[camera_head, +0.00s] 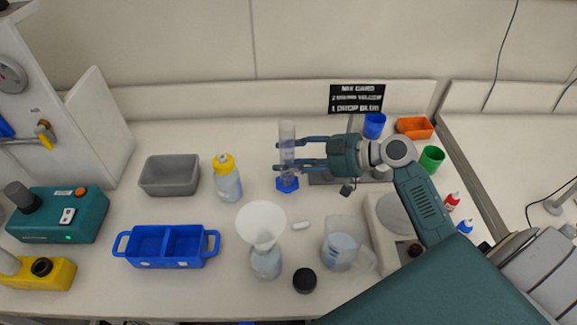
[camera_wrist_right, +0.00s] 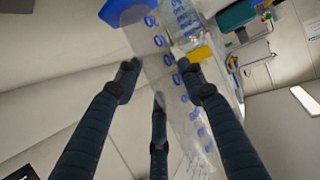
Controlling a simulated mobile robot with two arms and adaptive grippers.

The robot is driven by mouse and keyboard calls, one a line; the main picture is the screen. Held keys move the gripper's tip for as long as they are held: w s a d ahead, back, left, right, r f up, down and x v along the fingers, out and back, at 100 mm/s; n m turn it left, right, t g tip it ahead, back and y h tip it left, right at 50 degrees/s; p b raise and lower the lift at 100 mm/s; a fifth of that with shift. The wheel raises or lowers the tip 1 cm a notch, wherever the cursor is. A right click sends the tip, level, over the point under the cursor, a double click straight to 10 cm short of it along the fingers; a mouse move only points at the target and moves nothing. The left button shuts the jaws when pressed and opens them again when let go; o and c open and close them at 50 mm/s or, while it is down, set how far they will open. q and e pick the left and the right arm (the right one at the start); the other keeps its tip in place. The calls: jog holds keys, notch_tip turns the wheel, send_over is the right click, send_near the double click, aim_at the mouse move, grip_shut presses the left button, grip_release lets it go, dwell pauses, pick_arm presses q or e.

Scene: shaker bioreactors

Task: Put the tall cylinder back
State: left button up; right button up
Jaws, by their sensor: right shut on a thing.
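The tall cylinder (camera_head: 287,133) is clear, with a blue base and blue markings. It stands near upright toward the back middle of the bench in the head view. My right gripper (camera_head: 282,157) is shut on its middle from the right. In the right wrist view the cylinder (camera_wrist_right: 170,70) lies between the fingers of my right gripper (camera_wrist_right: 158,80), with its blue base at the top of the picture. I cannot tell whether the base touches the bench. My left gripper is not in view.
A grey tray (camera_head: 169,188), a yellow-capped bottle (camera_head: 228,185) and a blue two-part caddy (camera_head: 166,260) stand to the left. A funnel (camera_head: 261,224) in a bottle, a black cap (camera_head: 305,281) and a beaker (camera_head: 342,244) stand in front. Blue (camera_head: 374,125) and green (camera_head: 432,159) cups stand at right.

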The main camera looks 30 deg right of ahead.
notch_tip(320, 180, down, 4)
jog(key=shift+r+p, duration=0.2)
jog(key=shift+p, duration=0.2)
jog(key=shift+f, duration=0.3)
jog(key=shift+f, duration=0.15)
jog(key=o, duration=1.3)
